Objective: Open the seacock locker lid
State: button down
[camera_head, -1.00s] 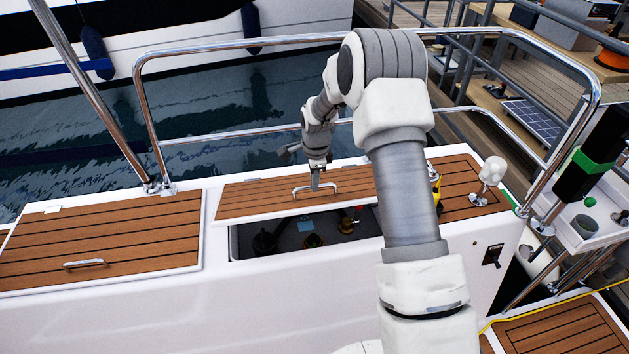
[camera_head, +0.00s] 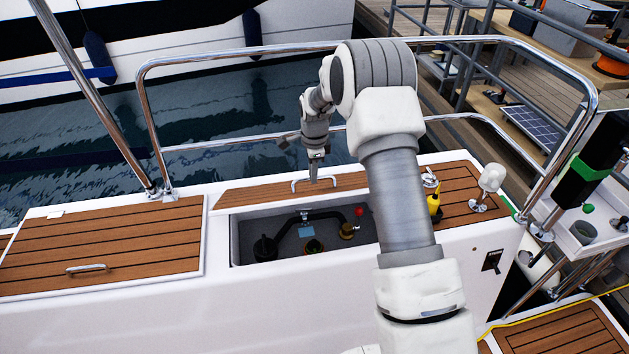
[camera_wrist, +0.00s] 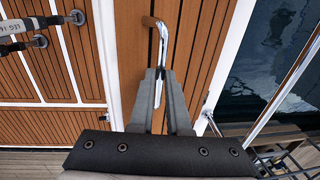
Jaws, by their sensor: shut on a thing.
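The seacock locker lid (camera_head: 262,193), teak planked with a white edge, is raised on its far side and tilted up over the open locker (camera_head: 238,243). Its metal handle (camera_head: 295,184) is at the lid's middle. My gripper (camera_head: 315,178) is shut on this handle; in the wrist view the fingers (camera_wrist: 160,85) close around the handle bar (camera_wrist: 159,52). Inside the locker, dark hoses, a brass fitting (camera_head: 347,231) and a red knob (camera_head: 359,211) show. My arm hides the lid's right end and part of the locker.
A closed teak lid (camera_head: 110,240) with its own handle lies to the left. A steel rail (camera_head: 240,53) runs behind the lid. A yellow object (camera_head: 434,205) and a white-topped fitting (camera_head: 491,178) stand to the right.

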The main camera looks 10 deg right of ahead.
jog(key=w+r+g+p, duration=0.1)
jog(key=w+r+p, duration=0.4)
jog(key=w, duration=0.4)
jog(key=shift+w+r+p, duration=0.2)
jog(key=shift+r+p, duration=0.15)
jog(key=shift+p, duration=0.15)
jog(key=shift+g, duration=0.3)
dwell(0.3)
jog(key=c, duration=0.9)
grip_release()
jog(key=shift+w, duration=0.1)
jog(key=shift+r, duration=0.1)
notch_tip(320, 180, up, 17)
jog(key=p, duration=1.4)
jog(key=shift+r+p, duration=0.2)
jog(key=shift+p, duration=0.15)
